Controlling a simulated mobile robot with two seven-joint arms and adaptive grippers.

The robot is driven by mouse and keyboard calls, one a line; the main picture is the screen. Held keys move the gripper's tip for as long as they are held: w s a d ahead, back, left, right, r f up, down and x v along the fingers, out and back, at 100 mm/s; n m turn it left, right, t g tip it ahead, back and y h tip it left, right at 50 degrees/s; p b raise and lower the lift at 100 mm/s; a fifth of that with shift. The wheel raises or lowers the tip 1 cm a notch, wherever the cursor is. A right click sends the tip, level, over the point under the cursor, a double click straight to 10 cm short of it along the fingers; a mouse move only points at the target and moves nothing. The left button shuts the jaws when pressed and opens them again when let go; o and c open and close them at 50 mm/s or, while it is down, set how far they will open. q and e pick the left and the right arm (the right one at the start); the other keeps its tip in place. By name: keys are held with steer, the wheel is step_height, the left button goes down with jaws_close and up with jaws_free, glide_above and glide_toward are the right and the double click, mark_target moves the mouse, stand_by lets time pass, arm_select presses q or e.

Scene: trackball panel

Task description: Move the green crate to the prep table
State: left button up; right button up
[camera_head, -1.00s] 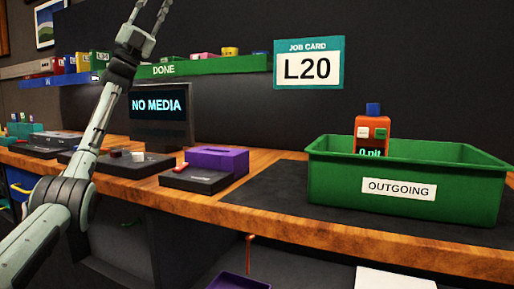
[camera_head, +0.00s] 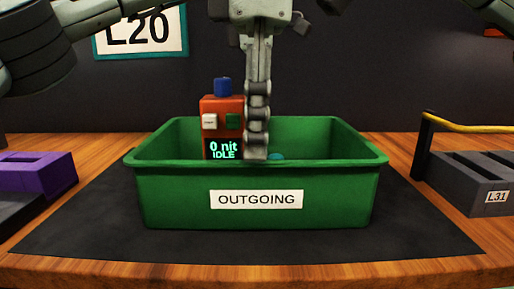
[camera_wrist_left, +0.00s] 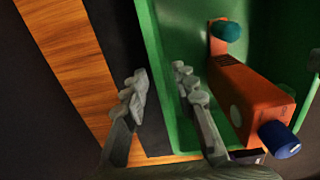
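The green crate (camera_head: 335,198), labelled OUTGOING, stands upright on a dark mat on the wooden bench. It holds an orange device (camera_head: 222,106) with a blue knob and a teal ball (camera_head: 277,156). I cannot identify the prep table.
The dark mat (camera_head: 75,235) is bare around the crate. A purple box (camera_head: 35,175) is to the left. A grey holder (camera_head: 465,180) marked L31, with a yellow-topped bar, is to the right. A dark panel with a job card (camera_head: 140,35) rises behind.

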mark_target(257, 228)
arm_select(q)
steer(key=shift+a+f, duration=0.2)
arm_select(e)
steer(key=shift+s+d+f, duration=0.1)
steer(key=shift+s+f, duration=0.05)
steer(key=shift+f, duration=0.05)
arm_select(q)
steer(key=shift+s, duration=0.15)
arm_select(e)
steer(key=shift+s, duration=0.1)
